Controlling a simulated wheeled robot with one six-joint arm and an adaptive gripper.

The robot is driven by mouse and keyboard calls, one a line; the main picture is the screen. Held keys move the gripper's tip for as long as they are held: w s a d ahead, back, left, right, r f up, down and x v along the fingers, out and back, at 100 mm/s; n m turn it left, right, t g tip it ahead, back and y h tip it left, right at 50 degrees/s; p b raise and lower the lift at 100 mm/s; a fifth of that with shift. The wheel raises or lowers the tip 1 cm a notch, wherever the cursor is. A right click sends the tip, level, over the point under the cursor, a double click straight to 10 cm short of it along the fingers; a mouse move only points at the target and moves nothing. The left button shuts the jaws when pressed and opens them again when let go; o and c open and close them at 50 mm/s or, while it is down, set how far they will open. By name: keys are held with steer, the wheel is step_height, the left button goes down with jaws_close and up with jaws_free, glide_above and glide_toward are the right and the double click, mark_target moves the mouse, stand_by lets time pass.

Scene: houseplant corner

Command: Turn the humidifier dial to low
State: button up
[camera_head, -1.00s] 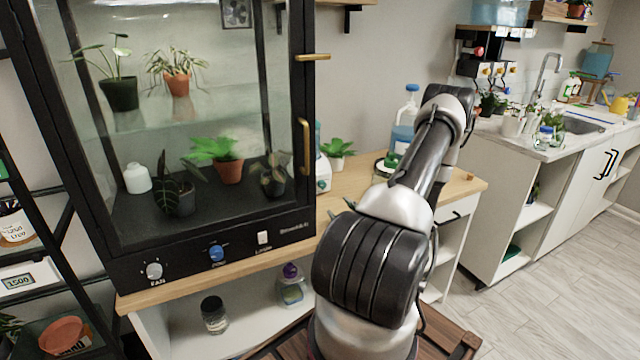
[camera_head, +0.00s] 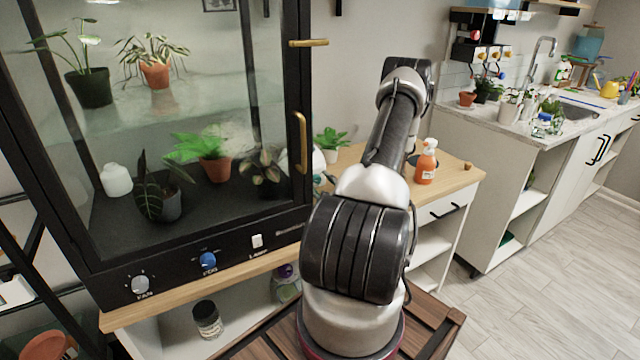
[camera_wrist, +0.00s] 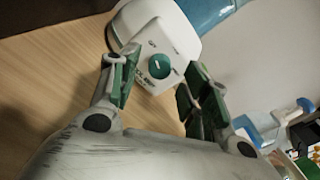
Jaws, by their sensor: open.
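The humidifier (camera_wrist: 183,38) is a white housing with a round green dial (camera_wrist: 159,66) on its face, in the upper middle of the wrist view. The dial has a short pale mark; the lettering around it is too blurred to read. My gripper (camera_wrist: 160,72) is open, its green-padded fingers on either side of the dial in the picture. I cannot tell whether they touch it. In the head view, a small white part of the humidifier (camera_head: 318,162) shows between the cabinet and my arm; my gripper is hidden behind my arm.
A black glass plant cabinet (camera_head: 270,235) with fan and fog knobs stands left of my arm. An orange spray bottle (camera_head: 427,163) stands on the wooden bench top (camera_head: 455,180) to the right. A potted plant (camera_head: 331,142) is behind. A sink counter (camera_head: 545,138) is farther right.

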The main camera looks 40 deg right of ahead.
steer(key=shift+x, duration=0.95)
steer(key=c, duration=1)
steer(key=shift+c, duration=0.2)
steer(key=shift+m, duration=0.3)
steer(key=m, duration=1.2)
steer(key=shift+d+r+m+g, duration=0.1)
steer(key=shift+d+m+g, duration=0.05)
steer(key=shift+m+g, duration=0.2)
